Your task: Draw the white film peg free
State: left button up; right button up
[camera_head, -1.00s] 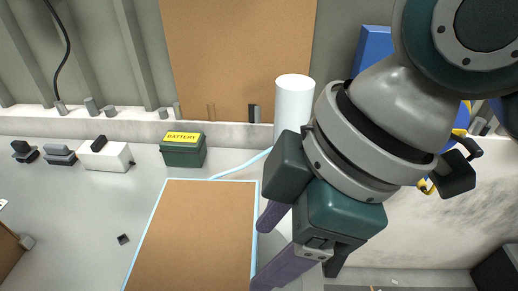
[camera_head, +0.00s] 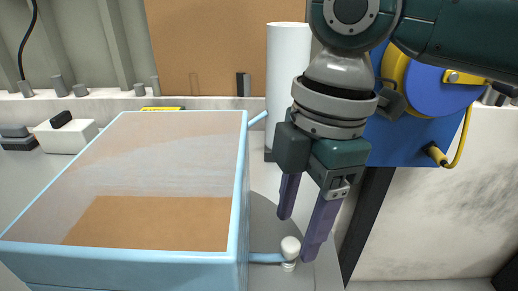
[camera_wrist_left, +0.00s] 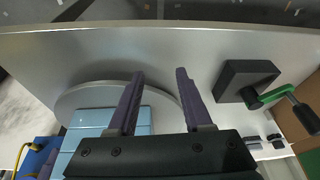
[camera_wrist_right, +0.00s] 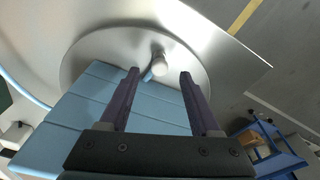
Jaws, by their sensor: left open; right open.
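The white film peg (camera_head: 290,245) has a round white head and stands by the right near corner of a light-blue, box-shaped load (camera_head: 244,200). A pale blue strand runs from the load to the peg. In the right wrist view the peg (camera_wrist_right: 160,64) shows between and just beyond the fingertips, on a round grey plate (camera_wrist_right: 195,55). My right gripper (camera_head: 296,238) points down at the peg, open, with nothing between its fingers. My left gripper (camera_wrist_left: 159,75) shows only in its own wrist view, open and empty over the plate's edge.
A white cylinder (camera_head: 287,80) stands behind the load, with a blue-and-yellow machine (camera_head: 430,100) to its right. A white box (camera_head: 66,135) sits at the left.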

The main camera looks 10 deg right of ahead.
aim_at(292, 243)
jog(key=f, duration=0.4)
jog(key=shift+a+f, duration=0.3)
jog(key=shift+f, duration=0.1)
grip_shut()
dwell(0.6)
